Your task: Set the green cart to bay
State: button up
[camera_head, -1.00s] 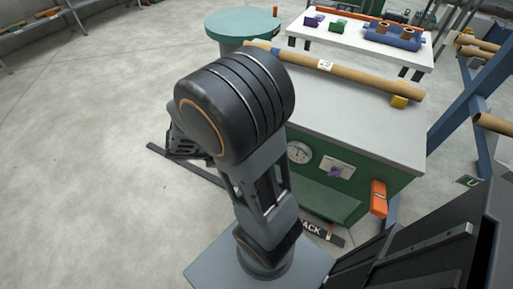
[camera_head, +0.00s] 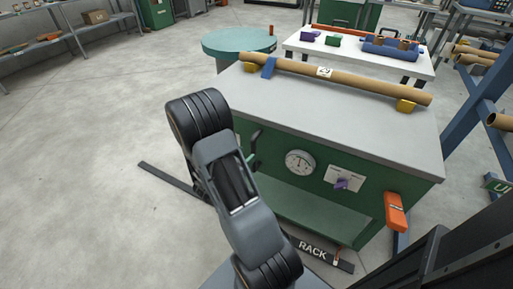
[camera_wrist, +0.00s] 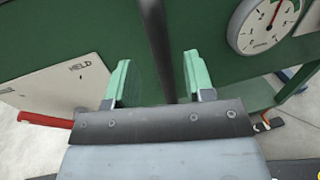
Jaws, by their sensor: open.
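The green cart (camera_head: 370,205) has a grey top (camera_head: 330,112), a green body, a round dial (camera_head: 300,162) and a purple knob (camera_head: 342,184) on a white plate. A floor strip in front of it reads RACK (camera_head: 312,250). A dark lever (camera_head: 253,148) shows at its left end, partly hidden by my arm. In the wrist view, my gripper (camera_wrist: 158,82) is open, its pale green fingers apart. A dark upright bar (camera_wrist: 158,40) shows between them; I cannot tell whether they touch it. A plate reading HELD (camera_wrist: 75,75) is at left, and the dial (camera_wrist: 265,20) at upper right.
A long brown tube (camera_head: 345,81) lies on yellow and blue supports on the cart top. An orange handle (camera_head: 395,211) is at its right end. A round green table (camera_head: 238,43) and white table (camera_head: 360,52) stand behind. Floor (camera_head: 90,130) at left is clear.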

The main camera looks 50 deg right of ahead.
jog(key=d, duration=0.6)
jog(key=shift+d+b, duration=0.2)
jog(key=shift+b, duration=0.1)
jog(key=shift+w, duration=0.1)
jog(key=shift+c, duration=0.5)
grip_shut()
